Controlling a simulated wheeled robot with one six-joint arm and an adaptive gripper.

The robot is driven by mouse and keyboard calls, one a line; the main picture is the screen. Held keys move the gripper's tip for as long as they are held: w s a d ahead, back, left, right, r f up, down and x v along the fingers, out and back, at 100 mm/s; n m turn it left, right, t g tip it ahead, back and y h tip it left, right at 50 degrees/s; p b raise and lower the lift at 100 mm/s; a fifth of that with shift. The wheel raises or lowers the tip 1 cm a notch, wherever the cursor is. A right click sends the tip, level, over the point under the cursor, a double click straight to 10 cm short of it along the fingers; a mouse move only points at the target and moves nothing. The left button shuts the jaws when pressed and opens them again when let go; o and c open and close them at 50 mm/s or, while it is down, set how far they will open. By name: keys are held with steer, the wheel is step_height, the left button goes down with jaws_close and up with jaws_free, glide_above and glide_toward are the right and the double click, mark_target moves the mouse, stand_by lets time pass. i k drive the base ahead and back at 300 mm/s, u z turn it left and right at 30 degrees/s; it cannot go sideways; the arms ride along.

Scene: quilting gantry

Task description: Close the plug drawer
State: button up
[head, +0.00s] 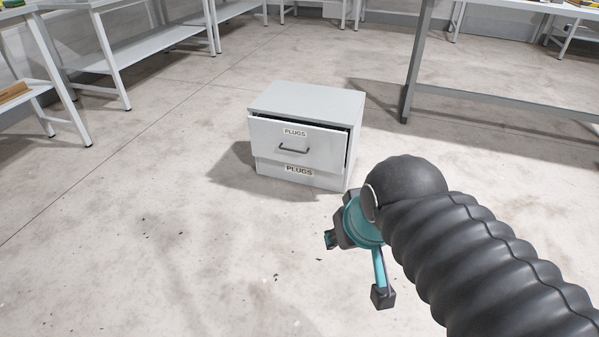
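A light grey cabinet (312,98) stands on the floor in the middle of the head view. Its plug drawer (322,140), labelled PLUGS with a dark bar handle (294,149), sticks out partway, with a dark gap along its top and right edges. A second PLUGS label (299,170) is on the cabinet below the drawer. My gripper (356,268) is at the lower right, in front of and apart from the cabinet in the picture. Its teal fingers with dark tips are spread wide, with nothing seen between them. Part of it is hidden by my black arm.
Shelved white workbenches (150,50) stand at the upper left. A grey metal frame (480,100) with a leg near the cabinet crosses the upper right. The concrete floor (150,230) in front and to the left of the cabinet is clear apart from small specks.

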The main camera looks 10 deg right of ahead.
mark_target(309, 144)
steer(key=u, duration=0.8)
steer(key=i, duration=1)
steer(key=z, duration=0.2)
